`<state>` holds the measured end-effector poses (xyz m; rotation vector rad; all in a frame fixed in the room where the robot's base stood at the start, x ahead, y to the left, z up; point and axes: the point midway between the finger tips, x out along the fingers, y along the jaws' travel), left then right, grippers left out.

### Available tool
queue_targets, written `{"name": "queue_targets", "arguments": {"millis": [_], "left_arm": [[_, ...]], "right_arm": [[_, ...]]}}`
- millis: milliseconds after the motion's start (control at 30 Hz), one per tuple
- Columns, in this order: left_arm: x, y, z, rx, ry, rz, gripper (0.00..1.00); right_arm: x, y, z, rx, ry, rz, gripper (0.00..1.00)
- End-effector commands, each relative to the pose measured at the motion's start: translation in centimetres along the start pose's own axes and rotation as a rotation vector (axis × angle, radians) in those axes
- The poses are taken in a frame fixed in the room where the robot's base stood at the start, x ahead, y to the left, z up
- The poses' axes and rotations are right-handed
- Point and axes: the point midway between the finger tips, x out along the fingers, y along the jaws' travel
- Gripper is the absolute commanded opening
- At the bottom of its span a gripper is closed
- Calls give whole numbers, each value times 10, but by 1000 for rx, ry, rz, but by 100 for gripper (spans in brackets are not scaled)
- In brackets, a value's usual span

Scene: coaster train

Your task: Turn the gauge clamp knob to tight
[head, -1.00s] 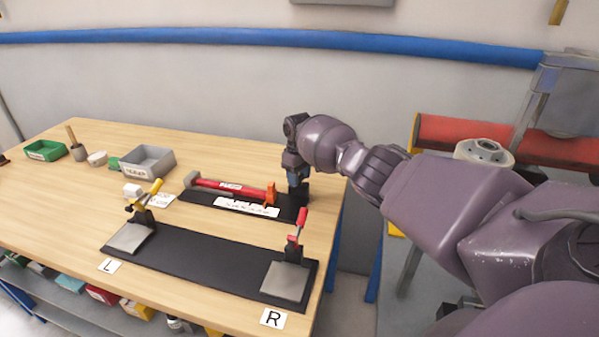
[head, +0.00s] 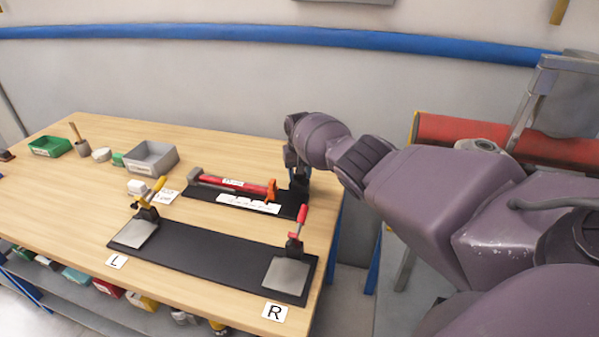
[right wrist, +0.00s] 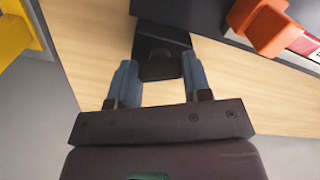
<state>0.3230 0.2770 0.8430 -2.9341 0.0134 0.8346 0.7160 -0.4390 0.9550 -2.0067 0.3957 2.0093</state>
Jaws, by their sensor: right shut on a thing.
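The gauge is a red bar (head: 235,184) with an orange end piece (head: 271,189), lying on a black base (head: 200,193). A dark upright piece (head: 300,184), seemingly the clamp knob, stands by the base's right end. My right gripper (head: 294,168) comes down on it from above. In the right wrist view, the two grey-blue fingers (right wrist: 158,78) are on either side of a dark block (right wrist: 160,67), shut on it. The gripper hides part of the knob, and I cannot read its turn setting. My left gripper is not in view.
A long black fixture (head: 205,255) with a yellow-handled clamp (head: 150,198) and a red-handled clamp (head: 298,228) lies in front. A grey bin (head: 152,160) and a green tray (head: 48,147) stand to the left. The table's right edge is close to the gripper.

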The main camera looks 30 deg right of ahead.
Motion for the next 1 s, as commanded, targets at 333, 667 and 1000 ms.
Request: {"name": "queue_targets", "arguments": {"millis": [333,667,1000], "left_arm": [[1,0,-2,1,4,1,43],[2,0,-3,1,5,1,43],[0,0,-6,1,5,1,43]], "right_arm": [[-1,0,-1,10,4,0,21],[-1,0,-1,9,3,0,70],[-7,0,0,8,1,0,70]]}}
